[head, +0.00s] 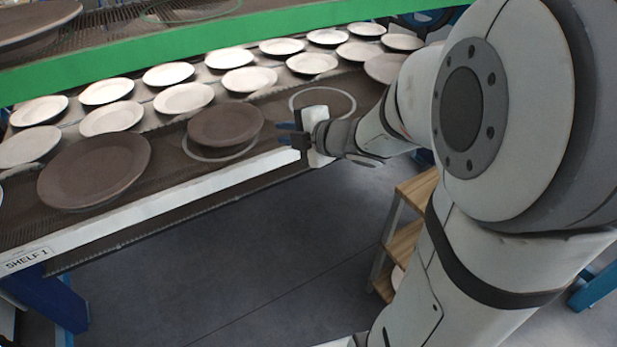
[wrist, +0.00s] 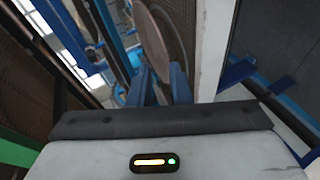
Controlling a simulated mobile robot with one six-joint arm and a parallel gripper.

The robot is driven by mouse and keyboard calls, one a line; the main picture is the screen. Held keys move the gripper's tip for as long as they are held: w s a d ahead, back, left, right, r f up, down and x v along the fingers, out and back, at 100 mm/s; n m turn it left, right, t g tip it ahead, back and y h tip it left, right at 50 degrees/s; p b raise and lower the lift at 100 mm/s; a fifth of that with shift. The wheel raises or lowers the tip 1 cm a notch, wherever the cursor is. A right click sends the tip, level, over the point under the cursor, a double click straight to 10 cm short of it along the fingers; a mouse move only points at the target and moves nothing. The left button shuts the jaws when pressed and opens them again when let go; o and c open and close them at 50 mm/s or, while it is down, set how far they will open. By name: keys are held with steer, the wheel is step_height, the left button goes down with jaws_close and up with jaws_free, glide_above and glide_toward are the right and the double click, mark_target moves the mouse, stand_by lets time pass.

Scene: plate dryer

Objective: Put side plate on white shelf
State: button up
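A small dark brown plate (head: 225,125), which seems to be the side plate, sits on the mesh shelf with the white front edge (head: 180,195). It partly covers a pale ring marking. My gripper (head: 284,133) is just right of this plate at the shelf's front edge, its blue fingers pointing left at the plate's rim. In the wrist view, the two blue fingers (wrist: 161,85) stand apart, with the plate (wrist: 172,45) seen edge-on beyond and between them. No contact is clear, and the gripper looks open and empty.
A larger brown plate (head: 95,170) lies left of the small one. Rows of white plates (head: 184,98) fill the shelf behind. An empty ring marking (head: 322,92) lies behind my gripper. A green-edged shelf (head: 180,45) hangs above. A wooden step rack (head: 405,245) stands below right.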

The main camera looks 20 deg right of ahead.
steer(key=s+d+r+m+h, duration=0.2)
steer(key=s+d+m+h, duration=0.2)
steer(key=d+m+h, duration=0.7)
steer(key=s+a+f+m+g+y, duration=0.1)
steer(key=s+a+f+m+g, duration=0.1)
steer(key=s, duration=0.6)
steer(key=s+a+f+m+g+y, duration=0.2)
steer(key=s+a+m+g, duration=0.3)
steer(key=s+m, duration=0.4)
steer(key=shift+s+f+g+y, duration=0.15)
steer(key=shift+s+g+y, duration=0.15)
steer(key=shift+g, duration=0.3)
